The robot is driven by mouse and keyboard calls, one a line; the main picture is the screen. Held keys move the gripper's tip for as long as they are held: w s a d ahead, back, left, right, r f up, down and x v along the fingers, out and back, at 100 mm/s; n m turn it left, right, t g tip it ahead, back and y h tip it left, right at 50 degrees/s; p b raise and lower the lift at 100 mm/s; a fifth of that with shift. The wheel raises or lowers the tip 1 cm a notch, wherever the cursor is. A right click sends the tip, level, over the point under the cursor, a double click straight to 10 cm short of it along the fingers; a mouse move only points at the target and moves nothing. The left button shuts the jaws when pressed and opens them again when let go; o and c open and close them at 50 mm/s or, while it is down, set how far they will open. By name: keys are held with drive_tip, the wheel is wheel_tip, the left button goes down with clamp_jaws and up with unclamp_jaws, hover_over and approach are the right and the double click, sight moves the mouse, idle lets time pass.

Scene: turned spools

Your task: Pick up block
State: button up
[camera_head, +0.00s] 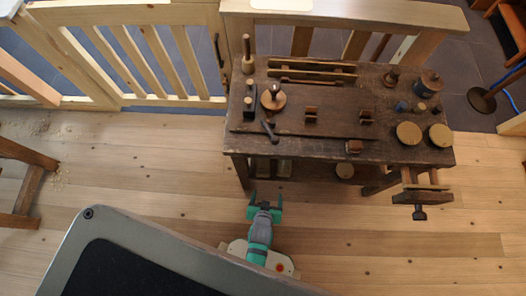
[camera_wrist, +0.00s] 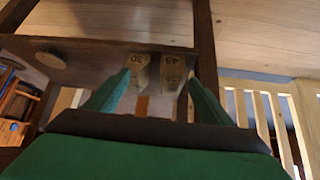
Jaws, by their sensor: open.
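Two pale wooden blocks sit side by side under the bench in the wrist view. One is marked 30 (camera_wrist: 138,66) and the other 45 (camera_wrist: 172,66); which one the task means I cannot tell. In the head view, pale shapes at the lower shelf, one at left (camera_head: 262,168) and one at right (camera_head: 284,168), look like these blocks, partly hidden by the bench top. My green gripper (camera_head: 265,203) is low in front of the bench, open and empty. In the wrist view its fingertips (camera_wrist: 160,84) are apart, with the blocks beyond and between them.
The dark workbench (camera_head: 290,130) carries spools, small brown pieces and tools. A round wooden disc (camera_head: 345,171) lies low under it, also in the wrist view (camera_wrist: 50,60). A bench leg (camera_head: 241,172) stands left of the blocks. A pale railing (camera_head: 165,102) runs behind. Floor in front is clear.

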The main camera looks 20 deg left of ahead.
sight(263, 160)
drive_tip(key=w+a+f+n+g, duration=0.2)
drive_tip(key=w+a+f+g, duration=0.3)
drive_tip(key=f, duration=0.4)
drive_tip(key=shift+t, duration=0.7)
drive_tip(key=w, duration=0.3)
drive_tip(key=w+a, duration=0.1)
drive_tip(key=w, duration=0.2)
drive_tip(key=w+a, duration=0.1)
drive_tip(key=w, duration=0.3)
drive_tip(key=shift+a+f, duration=0.2)
drive_tip(key=w, duration=0.1)
drive_tip(key=w+a, duration=0.1)
drive_tip(key=shift+w, duration=0.3)
drive_tip(key=shift+x, duration=0.9)
drive_tip(key=shift+w+f, duration=0.25)
drive_tip(key=shift+f, duration=0.3)
drive_tip(key=c, duration=1.4)
drive_tip(key=shift+r, duration=0.1)
